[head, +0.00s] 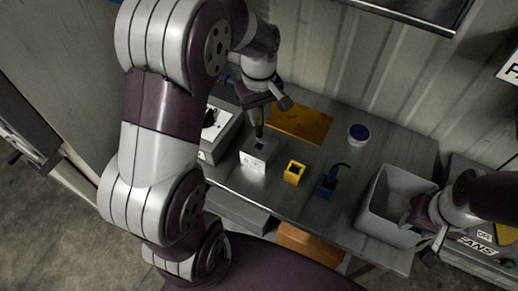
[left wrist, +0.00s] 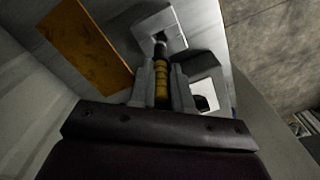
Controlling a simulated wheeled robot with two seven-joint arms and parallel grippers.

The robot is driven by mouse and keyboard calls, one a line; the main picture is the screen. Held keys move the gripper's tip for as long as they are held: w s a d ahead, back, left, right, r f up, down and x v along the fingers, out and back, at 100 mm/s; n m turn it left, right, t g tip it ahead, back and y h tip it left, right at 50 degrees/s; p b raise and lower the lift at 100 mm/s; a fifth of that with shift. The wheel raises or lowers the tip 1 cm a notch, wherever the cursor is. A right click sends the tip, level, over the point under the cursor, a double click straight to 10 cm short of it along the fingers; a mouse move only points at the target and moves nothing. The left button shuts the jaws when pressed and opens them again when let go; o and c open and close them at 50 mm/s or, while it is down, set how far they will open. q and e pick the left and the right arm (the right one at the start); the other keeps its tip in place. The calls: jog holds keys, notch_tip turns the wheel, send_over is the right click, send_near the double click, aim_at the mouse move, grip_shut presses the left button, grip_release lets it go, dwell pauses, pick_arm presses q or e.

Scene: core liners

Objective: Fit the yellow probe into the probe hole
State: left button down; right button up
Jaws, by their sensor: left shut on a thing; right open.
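The yellow probe (left wrist: 161,80) has dark bands and a dark tip. My left gripper (left wrist: 161,88) is shut on it, with a finger on each side. In the head view my left gripper (head: 259,112) is above the pale block (head: 257,158), and the probe (head: 259,130) points down at the block's top. In the left wrist view the dark tip is over the dark probe hole (left wrist: 159,36) in the pale block (left wrist: 175,27). I cannot tell whether the tip is inside the hole or just above it. My right gripper (head: 432,240) is open by the grey bin, partly hidden.
A yellow square holder (head: 294,172) and a blue holder (head: 326,185) stand right of the block. An orange-yellow sheet (head: 302,123) lies behind, also in the left wrist view (left wrist: 85,42). A blue-lidded tub (head: 358,134) and a grey bin (head: 377,214) are farther right.

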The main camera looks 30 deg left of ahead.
aim_at(259, 139)
pick_arm(q)
notch_tip(259, 139, down, 8)
jog(key=shift+f, duration=0.25)
jog(key=shift+f, duration=0.1)
jog(key=c, duration=1.1)
grip_release()
jog(key=shift+o, duration=0.2)
notch_tip(259, 139, up, 7)
jog(key=shift+r, duration=0.1)
jog(key=s+d+m+t, duration=0.1)
jog(key=s+d+m, duration=0.3)
jog(key=s+m, duration=0.6)
jog(key=shift+f, duration=0.45)
jog(key=shift+d, duration=0.1)
